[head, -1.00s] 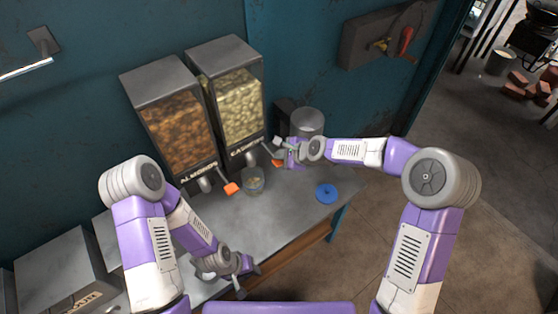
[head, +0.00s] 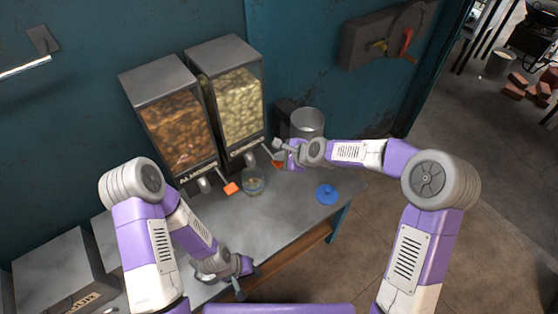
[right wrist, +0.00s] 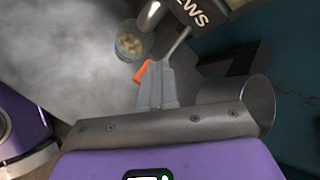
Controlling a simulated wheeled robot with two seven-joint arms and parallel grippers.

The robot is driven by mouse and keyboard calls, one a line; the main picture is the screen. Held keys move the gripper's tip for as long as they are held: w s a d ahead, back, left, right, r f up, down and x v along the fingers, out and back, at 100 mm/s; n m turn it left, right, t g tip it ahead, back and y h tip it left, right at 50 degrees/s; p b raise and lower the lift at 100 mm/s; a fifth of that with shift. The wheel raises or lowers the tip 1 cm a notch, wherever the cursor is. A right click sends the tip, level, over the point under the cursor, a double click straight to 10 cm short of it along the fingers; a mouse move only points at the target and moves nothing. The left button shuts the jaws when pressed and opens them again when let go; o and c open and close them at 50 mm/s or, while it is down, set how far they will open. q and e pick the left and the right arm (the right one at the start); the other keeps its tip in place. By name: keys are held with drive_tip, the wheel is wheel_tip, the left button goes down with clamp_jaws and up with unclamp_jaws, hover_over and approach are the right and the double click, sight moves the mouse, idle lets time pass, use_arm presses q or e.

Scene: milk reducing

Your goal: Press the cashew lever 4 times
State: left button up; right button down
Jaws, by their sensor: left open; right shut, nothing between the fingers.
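The cashew dispenser (head: 232,105) is the right one of two clear bins in the head view, full of pale nuts. Its orange lever (head: 278,164) is partly hidden by my right gripper (head: 277,147). The right wrist view shows the orange lever (right wrist: 142,72) beside the tips of my shut, empty right gripper (right wrist: 160,82); I cannot tell whether they touch. A glass jar (head: 253,184) stands below the cashew spout. The right wrist view shows some pale nuts in the jar (right wrist: 131,43). My left gripper (head: 249,282) is open and empty, low over the counter's front.
The almond dispenser (head: 172,118) with its orange lever (head: 231,188) stands to the left. A metal cylinder (head: 307,123) is behind my right gripper. A blue lid (head: 326,194) lies at the counter's right. The counter's middle (head: 240,223) is clear.

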drive_tip(key=shift+f+b, duration=0.65)
drive_tip(key=shift+f, duration=0.25)
idle(0.4)
drive_tip(key=shift+r, duration=0.15)
idle(0.3)
drive_tip(key=shift+r+p, duration=1.3)
drive_tip(key=shift+r, duration=0.3)
wheel_tip(320, 180, up, 5)
drive_tip(key=p, duration=0.3)
drive_tip(key=shift+p, duration=0.4)
idle(1.5)
